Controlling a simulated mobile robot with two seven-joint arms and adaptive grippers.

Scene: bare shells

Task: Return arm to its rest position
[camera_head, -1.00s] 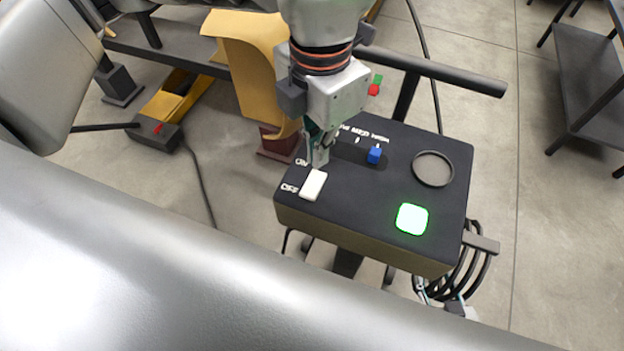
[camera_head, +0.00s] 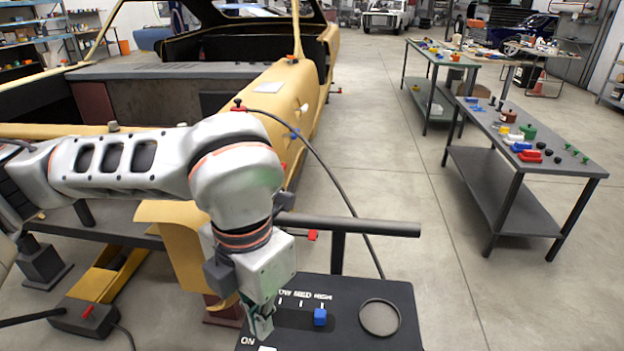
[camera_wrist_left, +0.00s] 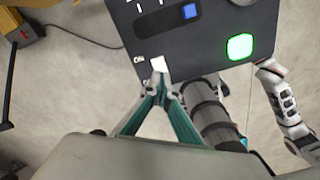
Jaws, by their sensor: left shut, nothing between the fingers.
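My left arm reaches in from the left in the head view, bent down over a black control box (camera_head: 345,335). My left gripper (camera_head: 262,328) is shut and empty at the box's left side, near the ON label. In the left wrist view the shut fingertips (camera_wrist_left: 160,78) are close to the white switch (camera_wrist_left: 158,63); I cannot tell whether they touch it. The box has a blue slider knob (camera_head: 320,317) under the HIGH label and a round grey disc (camera_head: 379,317). My right gripper is not clearly visible.
A yellow car body (camera_head: 283,95) stands behind the arm. A dark bar (camera_head: 350,226) runs just behind the box. A workbench (camera_head: 540,150) with small coloured parts stands at the right. The floor between car and benches is clear.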

